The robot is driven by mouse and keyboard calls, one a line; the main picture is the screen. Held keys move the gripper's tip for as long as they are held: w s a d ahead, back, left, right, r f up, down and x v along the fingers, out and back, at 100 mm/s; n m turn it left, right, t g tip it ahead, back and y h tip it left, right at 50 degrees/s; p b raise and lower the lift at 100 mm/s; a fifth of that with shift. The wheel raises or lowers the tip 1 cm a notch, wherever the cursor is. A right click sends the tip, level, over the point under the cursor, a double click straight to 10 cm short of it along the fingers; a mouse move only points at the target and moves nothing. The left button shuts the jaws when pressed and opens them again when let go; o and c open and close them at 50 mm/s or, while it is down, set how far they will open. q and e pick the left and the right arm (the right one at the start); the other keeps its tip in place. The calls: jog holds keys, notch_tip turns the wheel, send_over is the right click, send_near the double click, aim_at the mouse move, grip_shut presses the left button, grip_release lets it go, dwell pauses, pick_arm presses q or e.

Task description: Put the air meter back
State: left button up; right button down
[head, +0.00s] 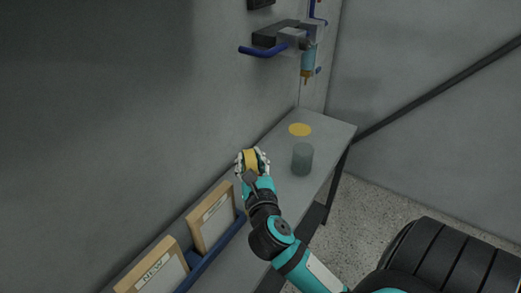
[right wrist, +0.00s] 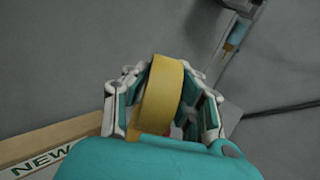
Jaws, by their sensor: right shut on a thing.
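The air meter, which looks like a yellow drum-shaped body (head: 251,161), is held in my right gripper (head: 252,158) above the grey bench near the wall. The right wrist view shows the yellow body (right wrist: 159,96) between the pale fingers of the right gripper (right wrist: 165,92), which is shut on it. Its face and any dial are hidden. A flat yellow round spot (head: 300,129) lies on the bench's far part, beyond and to the right of the gripper. My left gripper is not in view.
A grey-green cylinder (head: 302,158) stands on the grey bench (head: 335,127), just right of the gripper. A blue tool (head: 308,60) hangs from a wall bracket above. Cardboard boxes (head: 212,215) stand in a blue tray at the near left. A black tyre (head: 455,258) is at the lower right.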

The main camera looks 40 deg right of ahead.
jog(key=w+d+r+m+g+h, duration=0.2)
jog(key=d+h, duration=0.1)
jog(key=d, duration=0.3)
jog(key=w+d+r+m+g+h, duration=0.1)
jog(key=w+d+m+g+h, duration=0.1)
jog(key=d, duration=0.3)
notch_tip(320, 180, down, 10)
jog(key=b, duration=0.1)
jog(key=shift+w+d+r+m+h, duration=0.15)
jog(key=shift+w+d+m+h, duration=0.15)
jog(key=shift+d, duration=0.15)
jog(key=c, duration=1.1)
grip_release()
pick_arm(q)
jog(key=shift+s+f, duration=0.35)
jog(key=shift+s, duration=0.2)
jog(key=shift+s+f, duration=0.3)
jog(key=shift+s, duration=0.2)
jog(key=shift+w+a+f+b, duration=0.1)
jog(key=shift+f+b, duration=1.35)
pick_arm(e)
jog(key=shift+v, duration=6.05)
